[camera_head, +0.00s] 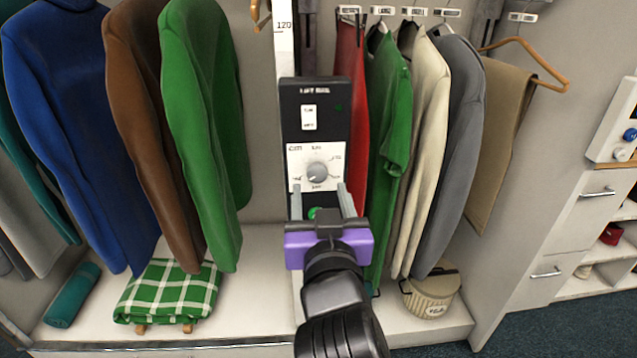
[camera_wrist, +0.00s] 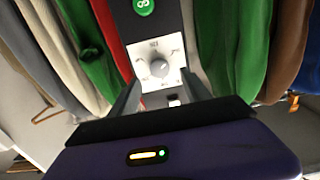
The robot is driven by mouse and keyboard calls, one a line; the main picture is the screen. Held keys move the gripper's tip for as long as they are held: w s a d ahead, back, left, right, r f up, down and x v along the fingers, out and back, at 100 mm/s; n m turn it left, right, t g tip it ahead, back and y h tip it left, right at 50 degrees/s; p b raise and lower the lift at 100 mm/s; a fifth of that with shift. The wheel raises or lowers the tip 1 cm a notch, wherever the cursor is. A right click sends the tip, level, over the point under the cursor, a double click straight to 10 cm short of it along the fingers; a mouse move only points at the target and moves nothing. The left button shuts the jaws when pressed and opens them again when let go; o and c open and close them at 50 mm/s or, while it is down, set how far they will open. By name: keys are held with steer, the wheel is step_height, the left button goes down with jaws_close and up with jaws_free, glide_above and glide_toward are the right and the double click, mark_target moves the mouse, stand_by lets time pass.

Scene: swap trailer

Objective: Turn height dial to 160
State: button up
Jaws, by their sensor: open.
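The height dial (camera_head: 318,172) is a round grey knob on a white plate, set in a dark upright control panel (camera_head: 290,120). Small markings ring the knob, too small to read surely. In the wrist view the dial (camera_wrist: 159,68) shows just beyond the fingertips, upside down. My gripper (camera_head: 325,188) is purple with two grey fingers pointing at the panel. The fingers are open, just below and in front of the knob, with nothing between them. In the wrist view my gripper (camera_wrist: 165,90) spans either side of the plate, apart from the knob.
A white switch (camera_head: 309,117) is above the dial and a green button (camera_head: 314,213) below it. Green (camera_head: 202,130) and brown (camera_head: 150,130) jackets hang left; red (camera_head: 349,120) and green (camera_head: 388,130) garments hang close right. A height strip (camera_head: 285,50) marked 120 rises behind.

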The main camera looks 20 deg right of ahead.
steer(key=shift+v, duration=1.4)
